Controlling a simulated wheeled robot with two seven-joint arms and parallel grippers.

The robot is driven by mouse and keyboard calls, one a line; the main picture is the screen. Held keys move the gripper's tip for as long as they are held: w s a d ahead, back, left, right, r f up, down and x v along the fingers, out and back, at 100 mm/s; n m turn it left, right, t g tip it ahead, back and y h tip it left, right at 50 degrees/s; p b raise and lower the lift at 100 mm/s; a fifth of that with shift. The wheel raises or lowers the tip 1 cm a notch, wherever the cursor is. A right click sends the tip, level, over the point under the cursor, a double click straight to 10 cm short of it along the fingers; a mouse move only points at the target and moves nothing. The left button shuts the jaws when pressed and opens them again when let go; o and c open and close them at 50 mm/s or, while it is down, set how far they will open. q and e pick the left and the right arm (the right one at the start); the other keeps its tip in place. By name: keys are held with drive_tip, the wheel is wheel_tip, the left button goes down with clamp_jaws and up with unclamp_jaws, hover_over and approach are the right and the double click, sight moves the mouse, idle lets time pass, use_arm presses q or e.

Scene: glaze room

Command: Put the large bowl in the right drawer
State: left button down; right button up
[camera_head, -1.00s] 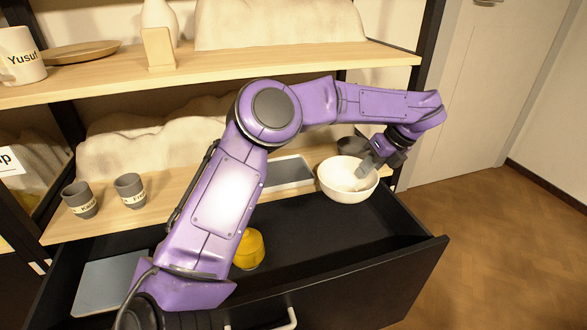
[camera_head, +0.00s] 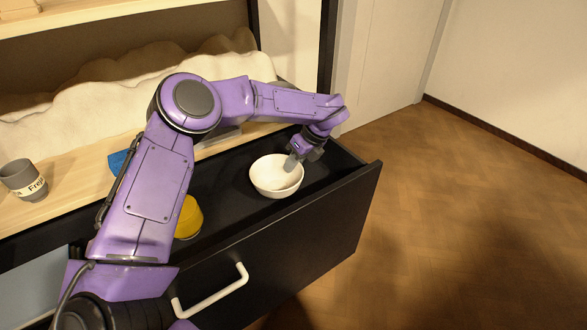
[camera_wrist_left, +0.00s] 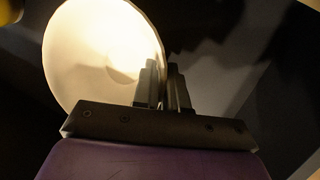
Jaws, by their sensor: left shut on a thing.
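The large bowl (camera_head: 272,177) is white and upright, over the right part of the open dark drawer (camera_head: 232,196) in the head view. I cannot tell whether its base touches the drawer floor. My left gripper (camera_head: 293,160) is shut on the bowl's right rim. In the left wrist view the bowl (camera_wrist_left: 95,50) fills the upper left, its wall between the fingers of the left gripper (camera_wrist_left: 163,85). My right gripper is not in view.
A yellow object (camera_head: 188,217) stands in the drawer left of the bowl, partly behind my arm. A grey cup (camera_head: 24,180) stands on the wooden shelf at left. The drawer front (camera_head: 290,250) has a white handle (camera_head: 212,292).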

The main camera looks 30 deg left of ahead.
use_arm(q)
drive_tip(key=shift+f, duration=0.15)
drive_tip(key=shift+f, duration=0.15)
drive_tip(key=c, duration=1.2)
unclamp_jaws()
drive_tip(key=p+v, duration=0.4)
drive_tip(key=v, duration=0.8)
drive_tip(key=shift+r, duration=0.2)
